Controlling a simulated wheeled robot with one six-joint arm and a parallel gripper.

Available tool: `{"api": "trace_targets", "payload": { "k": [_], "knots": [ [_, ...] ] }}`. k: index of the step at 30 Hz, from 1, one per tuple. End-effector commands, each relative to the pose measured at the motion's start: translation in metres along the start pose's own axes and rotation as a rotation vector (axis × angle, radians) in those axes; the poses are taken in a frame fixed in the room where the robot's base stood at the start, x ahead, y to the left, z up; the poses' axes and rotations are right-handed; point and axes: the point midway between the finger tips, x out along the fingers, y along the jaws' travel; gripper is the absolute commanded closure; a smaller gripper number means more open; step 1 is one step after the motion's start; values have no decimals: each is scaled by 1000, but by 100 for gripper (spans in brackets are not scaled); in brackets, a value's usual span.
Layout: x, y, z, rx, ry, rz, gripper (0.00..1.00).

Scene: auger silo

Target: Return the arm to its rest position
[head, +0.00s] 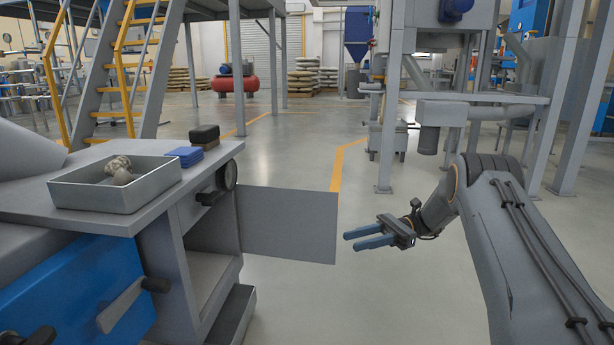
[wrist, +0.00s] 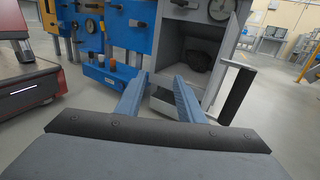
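My gripper (head: 366,236) is at the lower right of the head view, out over the open floor and pointing left. Its two blue fingers are apart with nothing between them. They also show spread in the wrist view (wrist: 160,88). My gripper is to the right of the open grey door (head: 288,222) and does not appear to touch it. In the wrist view the open cabinet (wrist: 185,65) is ahead of the fingers, with a dark object (wrist: 199,55) inside that I cannot identify.
A grey workbench at left carries a metal tray (head: 115,205) with small lumpy items, a blue pad stack (head: 185,156) and a dark block (head: 205,135). A steel frame (head: 388,110) stands beyond my arm. A yellow stair (head: 130,60) rises at left. The middle floor is clear.

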Motion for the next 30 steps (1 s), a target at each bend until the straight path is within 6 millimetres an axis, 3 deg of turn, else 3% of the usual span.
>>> {"api": "trace_targets", "payload": {
  "k": [11,20,26,30],
  "knots": [
    [46,0,35,-35,102,60,65],
    [108,12,75,-97,244,151,65],
    [171,41,117,-193,394,264,65],
    [216,76,147,-292,513,365,65]
  ]
}}
